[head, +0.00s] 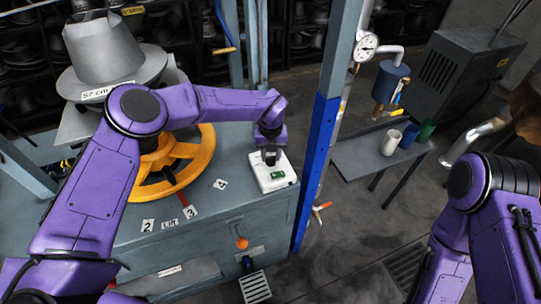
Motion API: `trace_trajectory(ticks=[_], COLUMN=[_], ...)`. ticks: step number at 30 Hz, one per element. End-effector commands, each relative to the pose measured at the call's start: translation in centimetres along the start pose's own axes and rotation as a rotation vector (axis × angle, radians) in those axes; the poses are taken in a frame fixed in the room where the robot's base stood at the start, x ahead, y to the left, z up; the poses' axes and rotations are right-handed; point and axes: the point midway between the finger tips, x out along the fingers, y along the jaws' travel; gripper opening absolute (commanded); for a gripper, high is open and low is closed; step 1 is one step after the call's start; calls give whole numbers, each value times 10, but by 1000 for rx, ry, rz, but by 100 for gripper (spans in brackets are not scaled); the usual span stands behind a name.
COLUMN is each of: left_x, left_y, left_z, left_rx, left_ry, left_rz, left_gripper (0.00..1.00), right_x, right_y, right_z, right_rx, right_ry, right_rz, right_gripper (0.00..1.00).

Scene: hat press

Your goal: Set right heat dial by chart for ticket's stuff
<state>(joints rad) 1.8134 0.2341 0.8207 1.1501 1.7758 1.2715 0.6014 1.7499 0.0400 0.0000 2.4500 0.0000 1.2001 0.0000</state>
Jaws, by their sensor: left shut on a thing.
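The display is too small to read. I cannot make out a heat chart or a ticket. My right arm (480,195) shows at the right edge, but its gripper is out of view.
A yellow handwheel (201,150) with labels 2, Lift, 3 and 4 around it lies left of the box. A grey hat block (103,48) marked 57 cm stands behind. A blue post (318,150) rises right of the box. Cups (391,142) stand on a side table.

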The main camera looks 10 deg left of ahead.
Motion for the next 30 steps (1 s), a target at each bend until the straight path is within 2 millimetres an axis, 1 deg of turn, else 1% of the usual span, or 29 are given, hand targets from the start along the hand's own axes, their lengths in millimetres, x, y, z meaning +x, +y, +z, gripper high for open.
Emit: trace_trajectory(ticks=[1,3,15,21,30], left_x=[5,5,3,2,2], left_y=[1,1,0,-1,-1], left_z=[1,1,1,1,0], left_rx=[34,90,392,492,554], left_ry=[-2,-2,-3,-4,-3], left_rz=[1,0,2,1,1], left_gripper=[6,6,6,6,6], right_x=[6,9,21,23,24], right_y=[0,-1,-2,-2,-2], right_z=[2,4,9,9,10], right_rx=[0,0,0,0,0], right_ry=[0,0,0,0,0], right_rz=[0,0,0,0,0], right_gripper=[0,0,0,0,0])
